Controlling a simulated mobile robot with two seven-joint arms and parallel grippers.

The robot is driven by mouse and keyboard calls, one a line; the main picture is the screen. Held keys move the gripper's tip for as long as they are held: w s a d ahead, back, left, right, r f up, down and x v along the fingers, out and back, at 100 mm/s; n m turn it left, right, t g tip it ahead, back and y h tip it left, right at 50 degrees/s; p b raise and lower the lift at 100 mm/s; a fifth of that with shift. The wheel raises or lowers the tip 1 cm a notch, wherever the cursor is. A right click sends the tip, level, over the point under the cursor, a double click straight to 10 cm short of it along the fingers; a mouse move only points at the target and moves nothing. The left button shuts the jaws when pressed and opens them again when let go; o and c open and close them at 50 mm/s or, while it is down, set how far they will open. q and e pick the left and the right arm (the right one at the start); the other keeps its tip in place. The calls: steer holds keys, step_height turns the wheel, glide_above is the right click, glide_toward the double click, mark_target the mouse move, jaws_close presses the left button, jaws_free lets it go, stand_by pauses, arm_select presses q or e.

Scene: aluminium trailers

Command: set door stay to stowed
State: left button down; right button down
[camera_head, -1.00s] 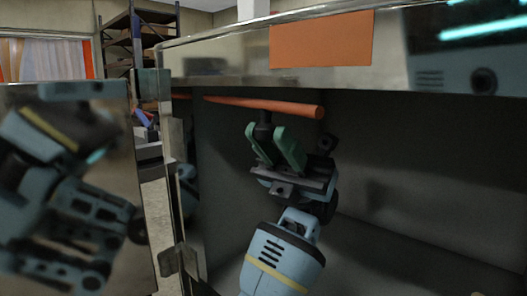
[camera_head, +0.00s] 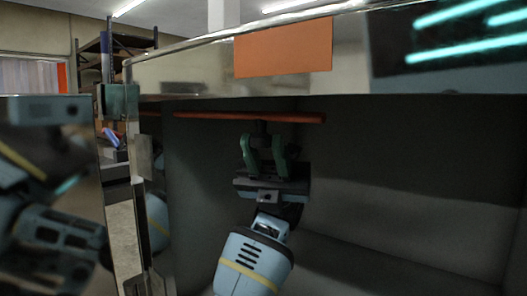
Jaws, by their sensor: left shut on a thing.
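The door stay, an orange-red rod (camera_head: 225,116), lies nearly level under the top edge of the trailer opening. Its right end is free in view; its left end runs toward the dark left inner wall. A short black grip piece (camera_head: 260,128) hangs below the rod. My left gripper (camera_head: 263,148), with green fingers, comes up from below and is shut on this black piece. The fingers partly hide it. The clip or holder for the stay cannot be made out. My right gripper is not in view.
The shiny aluminium top frame (camera_head: 190,70) with an orange plate (camera_head: 283,48) runs just above the stay. A metal post (camera_head: 125,210) stands left of my arm. The dark interior at right is free.

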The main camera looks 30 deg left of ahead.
arm_select(q)
steer(key=c, duration=1.2)
jaws_free()
steer(key=shift+w, duration=0.15)
steer(key=shift+b+v, duration=0.5)
steer(key=shift+v, duration=3.45)
